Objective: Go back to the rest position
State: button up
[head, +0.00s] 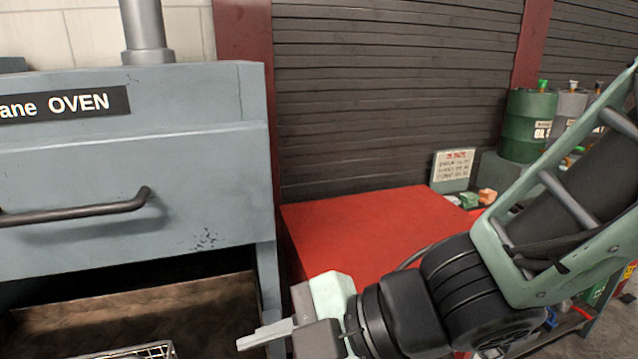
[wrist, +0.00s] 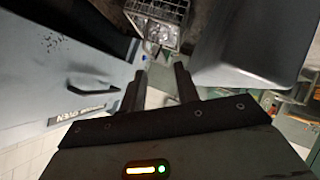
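My gripper (head: 266,335) reaches in from the right in the head view, at the right front corner of the oven (head: 130,175). Its fingers point left in front of the oven's open lower part. In the wrist view my gripper (wrist: 158,78) has its two fingers apart, with nothing between them. A wire basket (wrist: 158,22) lies beyond the fingertips in the wrist view. In the head view only the basket's edge (head: 135,350) shows, at the bottom, inside the oven's lower opening.
The oven's dark handle (head: 80,210) sticks out on its front. A red-topped table (head: 365,230) stands right of the oven, with a sign (head: 453,170) and small blocks at its far end. Green and grey drums (head: 530,125) stand at the back right, by a shuttered wall.

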jog(key=w+d+f+m+t+h, duration=0.2)
jog(key=w+d+m+h, duration=0.15)
jog(key=d+m, duration=0.2)
jog(key=w+d+f+m+t+h, duration=0.25)
jog(key=d+m+h, duration=0.2)
jog(key=d, duration=0.25)
jog(key=s+d+m+g+h, duration=0.3)
jog(key=s+d+m+g, duration=0.2)
jog(key=s+d+m, duration=0.2)
jog(key=shift+s, duration=0.75)
